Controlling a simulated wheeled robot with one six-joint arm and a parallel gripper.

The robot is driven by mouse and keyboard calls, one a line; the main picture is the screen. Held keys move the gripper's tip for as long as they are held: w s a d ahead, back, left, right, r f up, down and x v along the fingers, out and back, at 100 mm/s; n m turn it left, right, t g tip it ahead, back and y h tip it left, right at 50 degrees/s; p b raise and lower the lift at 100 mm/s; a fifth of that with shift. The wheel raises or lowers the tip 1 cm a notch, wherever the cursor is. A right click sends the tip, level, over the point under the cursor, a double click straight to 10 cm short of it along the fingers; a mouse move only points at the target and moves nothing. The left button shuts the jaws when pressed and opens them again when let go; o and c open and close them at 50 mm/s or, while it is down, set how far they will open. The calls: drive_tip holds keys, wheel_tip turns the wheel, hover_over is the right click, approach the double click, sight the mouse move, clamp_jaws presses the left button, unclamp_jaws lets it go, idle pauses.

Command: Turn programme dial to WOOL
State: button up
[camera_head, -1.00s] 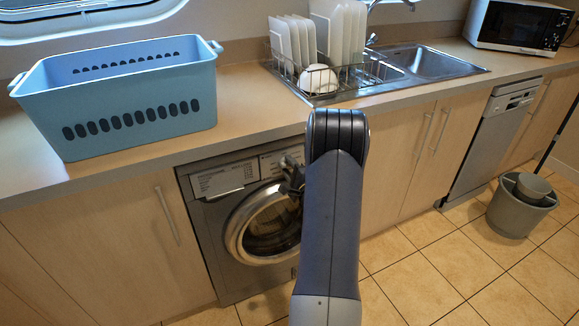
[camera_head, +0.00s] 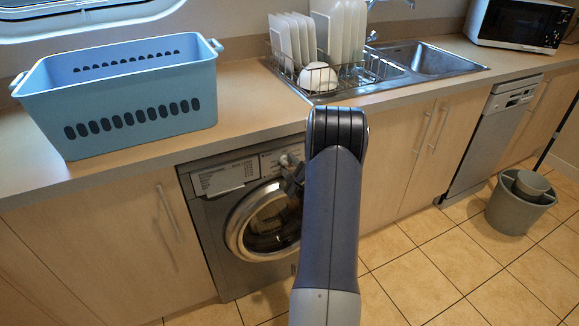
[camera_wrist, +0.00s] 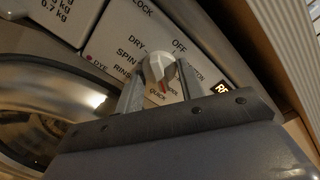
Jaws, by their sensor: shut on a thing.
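The programme dial (camera_wrist: 159,68) is a pale round knob on the washing machine's control panel (camera_wrist: 120,40). My gripper (camera_wrist: 161,80) is shut on it, one finger on each side. In the wrist view its red mark points down, between QUICK and a partly hidden label ending in "OOL". OFF, DRY, SPIN and RIN… show around the dial; my finger and gripper body cover parts of other labels. In the head view the washing machine (camera_head: 222,240) is under the counter, with my gripper (camera_head: 290,168) at its panel.
The round washing machine door (camera_head: 262,222) is below the dial. A blue basket (camera_head: 120,105) stands on the counter above. A grey bucket (camera_head: 518,208) stands on the floor at right.

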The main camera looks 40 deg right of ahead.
drive_tip(key=o, duration=1)
drive_tip(key=shift+s, duration=0.1)
drive_tip(key=v, duration=1)
drive_tip(key=shift+s, duration=0.35)
drive_tip(key=x, duration=1.1)
drive_tip(key=shift+s+a, duration=0.1)
drive_tip(key=shift+s, duration=0.1)
